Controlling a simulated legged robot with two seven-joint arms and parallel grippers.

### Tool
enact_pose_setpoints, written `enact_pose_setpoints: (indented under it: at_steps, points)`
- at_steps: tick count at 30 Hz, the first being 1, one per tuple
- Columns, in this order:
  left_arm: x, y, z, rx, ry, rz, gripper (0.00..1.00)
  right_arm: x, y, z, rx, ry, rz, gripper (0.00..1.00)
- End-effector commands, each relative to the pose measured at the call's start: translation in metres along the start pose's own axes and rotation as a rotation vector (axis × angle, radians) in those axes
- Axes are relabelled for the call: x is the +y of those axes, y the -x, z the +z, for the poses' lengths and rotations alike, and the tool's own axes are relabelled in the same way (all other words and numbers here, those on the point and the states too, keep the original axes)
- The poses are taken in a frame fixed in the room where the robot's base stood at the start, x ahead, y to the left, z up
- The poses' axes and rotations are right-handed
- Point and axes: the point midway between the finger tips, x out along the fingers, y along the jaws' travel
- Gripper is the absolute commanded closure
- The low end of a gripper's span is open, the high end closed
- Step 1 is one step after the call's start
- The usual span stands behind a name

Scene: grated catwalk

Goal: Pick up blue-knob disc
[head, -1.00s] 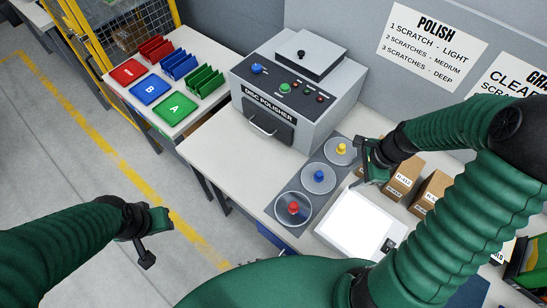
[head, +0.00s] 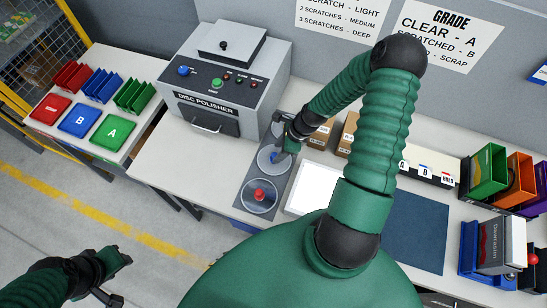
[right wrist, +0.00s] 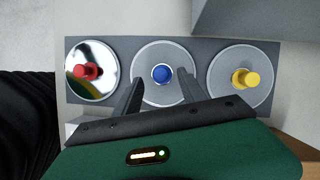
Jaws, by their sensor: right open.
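The blue-knob disc (head: 266,163) lies in the middle of a row of three on a grey mat (head: 247,183). My right gripper (head: 278,154) is over this disc and hides part of it in the head view. In the right wrist view, the blue knob (right wrist: 161,74) shows between the two spread fingers of my right gripper (right wrist: 160,80), with nothing held. My left gripper (head: 116,277) is empty at the lower left, away from the bench, and its fingers look apart.
The red-knob disc (right wrist: 90,72) and yellow-knob disc (right wrist: 240,78) flank the blue one closely. The disc polisher (head: 215,80) stands behind to the left. A white lit panel (head: 313,188) and cardboard boxes (head: 322,134) are to the right.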

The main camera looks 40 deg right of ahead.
Motion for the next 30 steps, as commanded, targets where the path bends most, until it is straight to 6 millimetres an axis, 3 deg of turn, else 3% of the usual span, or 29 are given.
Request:
enact_pose_setpoints:
  at_steps: [6, 13, 24, 30]
  points:
    - [0.0, 0.01, -0.002, 0.0, 0.0, 0.0, 0.64, -0.002, -0.031, -0.001, 0.001, -0.001, 0.002, 0.52]
    - [0.0, 0.009, -0.002, 0.0, 0.0, 0.0, 0.64, -0.002, -0.033, -0.002, 0.001, -0.001, 0.0, 0.53]
    - [0.0, 0.009, -0.002, 0.0, 0.0, 0.0, 0.64, -0.002, -0.032, -0.001, 0.001, -0.001, 0.0, 1.0]
    - [0.0, 0.009, -0.002, 0.0, 0.0, 0.0, 0.64, -0.002, -0.032, -0.002, 0.001, -0.001, 0.001, 1.0]
